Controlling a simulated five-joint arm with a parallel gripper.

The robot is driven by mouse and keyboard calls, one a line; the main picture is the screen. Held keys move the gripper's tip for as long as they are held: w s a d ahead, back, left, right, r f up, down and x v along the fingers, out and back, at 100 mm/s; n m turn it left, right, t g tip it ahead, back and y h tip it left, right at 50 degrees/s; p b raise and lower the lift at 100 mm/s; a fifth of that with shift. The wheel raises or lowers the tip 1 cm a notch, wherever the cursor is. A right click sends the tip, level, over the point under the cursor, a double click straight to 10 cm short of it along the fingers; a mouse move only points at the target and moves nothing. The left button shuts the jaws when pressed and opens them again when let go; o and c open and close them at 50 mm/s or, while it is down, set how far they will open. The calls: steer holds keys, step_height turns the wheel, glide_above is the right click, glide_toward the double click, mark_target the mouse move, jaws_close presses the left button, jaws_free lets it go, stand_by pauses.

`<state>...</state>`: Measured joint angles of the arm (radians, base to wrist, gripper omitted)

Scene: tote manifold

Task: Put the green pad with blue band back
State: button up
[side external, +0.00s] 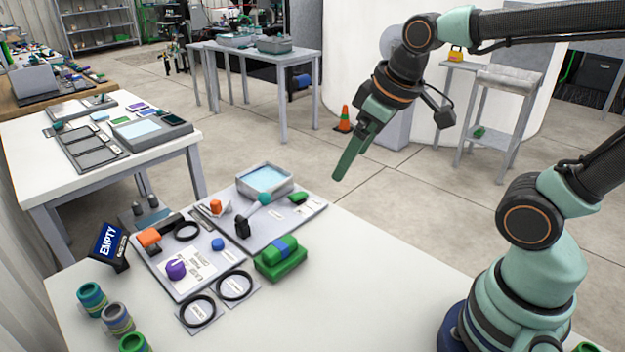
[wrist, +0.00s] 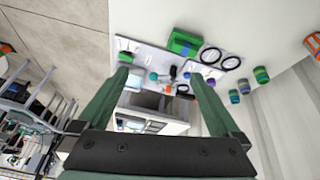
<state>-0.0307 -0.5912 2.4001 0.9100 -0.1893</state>
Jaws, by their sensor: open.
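The green pad with a blue band (side external: 281,250) sits on a larger green block (side external: 280,268) on the white table, beside the grey boards. My gripper (side external: 338,177) is raised in the air, beyond and to the right of the pad in the side view. In the wrist view my gripper (wrist: 160,75) has its two green fingers spread wide with nothing held between them.
Grey boards (side external: 310,212) hold a light-blue-lined tray (side external: 264,180), a purple knob (side external: 176,269) and several small parts. Black rings (side external: 235,285) lie in front. An upright EMPTY sign (side external: 108,247) and several banded jars (side external: 117,318) stand left.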

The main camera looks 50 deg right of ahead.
steer(key=shift+s+d+m+t, duration=0.25)
steer(key=shift+s+m, duration=0.25)
steer(key=shift+m, duration=0.15)
steer(key=shift+s+d+m+t, duration=0.2)
steer(key=shift+s+m, duration=0.25)
steer(key=shift+m, duration=0.2)
steer(key=shift+r, duration=0.1)
